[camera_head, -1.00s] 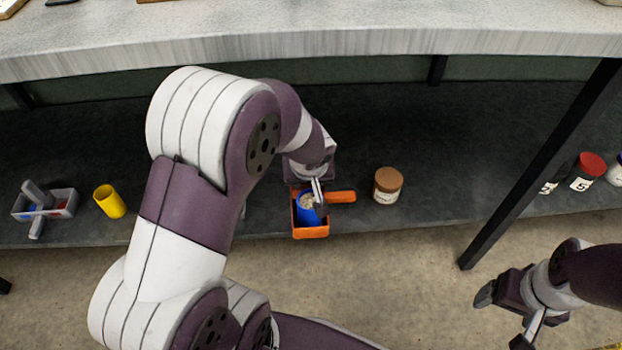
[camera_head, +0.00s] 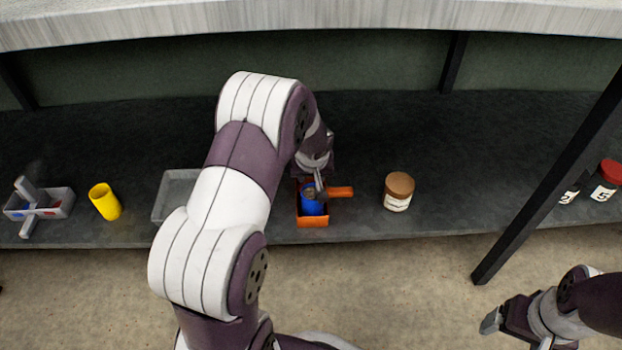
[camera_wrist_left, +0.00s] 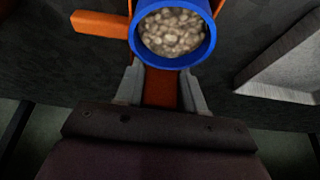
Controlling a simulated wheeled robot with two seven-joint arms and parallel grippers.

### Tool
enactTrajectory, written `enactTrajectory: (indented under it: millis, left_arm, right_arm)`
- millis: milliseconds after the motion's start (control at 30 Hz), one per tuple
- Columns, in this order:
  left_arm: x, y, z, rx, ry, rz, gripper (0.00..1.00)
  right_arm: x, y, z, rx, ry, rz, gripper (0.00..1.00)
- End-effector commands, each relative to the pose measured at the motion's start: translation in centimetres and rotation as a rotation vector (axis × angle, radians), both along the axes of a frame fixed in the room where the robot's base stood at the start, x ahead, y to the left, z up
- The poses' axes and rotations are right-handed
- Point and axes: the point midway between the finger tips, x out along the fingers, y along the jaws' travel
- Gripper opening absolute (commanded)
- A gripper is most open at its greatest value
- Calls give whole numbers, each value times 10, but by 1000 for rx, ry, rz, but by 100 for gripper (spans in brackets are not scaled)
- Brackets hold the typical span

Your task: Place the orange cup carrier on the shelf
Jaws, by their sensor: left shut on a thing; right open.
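The orange cup carrier (camera_head: 313,221) is at the front edge of the dark lower shelf (camera_head: 440,205) in the head view, its orange handle pointing right. A blue cup (camera_head: 313,207) stands inside it. In the left wrist view the blue cup (camera_wrist_left: 175,62) is filled with pale grain, and the carrier's handle (camera_wrist_left: 100,25) shows at the upper left. My left gripper (camera_head: 319,184) is shut on the carrier's wall (camera_wrist_left: 161,88). I cannot tell whether the carrier touches the shelf. My right gripper (camera_head: 515,335) is open and empty over the floor at the lower right.
A brown-lidded jar (camera_head: 398,192) stands right of the carrier. A grey tray (camera_head: 166,198), a yellow cup (camera_head: 105,202) and a grey caddy (camera_head: 40,204) are to the left. A dark post (camera_head: 550,175) and numbered jars are to the right. The counter (camera_head: 300,22) hangs above.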

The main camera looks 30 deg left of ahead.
Motion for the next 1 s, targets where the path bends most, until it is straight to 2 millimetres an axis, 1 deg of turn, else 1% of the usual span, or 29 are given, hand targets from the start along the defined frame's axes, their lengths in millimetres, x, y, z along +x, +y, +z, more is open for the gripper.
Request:
enactTrajectory:
  millis: [67, 200, 233, 300, 567, 667, 800, 900, 1000]
  left_arm:
    - [0, 0, 2, 0, -1, 0, 0]
    - [0, 0, -2, 0, -1, 0, 0]
    - [0, 0, -2, 0, 0, 0, 45]
    - [0, 0, -1, 0, 0, 0, 64]
    - [0, 0, 0, 0, 0, 0, 64]
    - [-2, -1, 13, 0, -1, 0, 64]
    - [-12, -8, 44, 1, -2, -1, 64]
    - [-18, -12, 61, -1, -3, -1, 64]
    - [-23, -15, 71, 0, -1, -1, 64]
  right_arm:
    - [0, 0, 2, 0, -1, 0, 83]
    - [0, 0, -3, 0, -1, 0, 83]
    - [0, 0, -2, 0, -1, 0, 83]
    - [0, 0, -1, 0, -1, 0, 83]
    - [0, 0, 0, 0, -1, 0, 83]
    - [0, 0, 10, 0, -1, 0, 83]
    - [0, 0, 31, 0, -1, 0, 83]
    - [0, 0, 41, 0, -1, 0, 83]
    - [0, 0, 46, 0, -1, 0, 83]
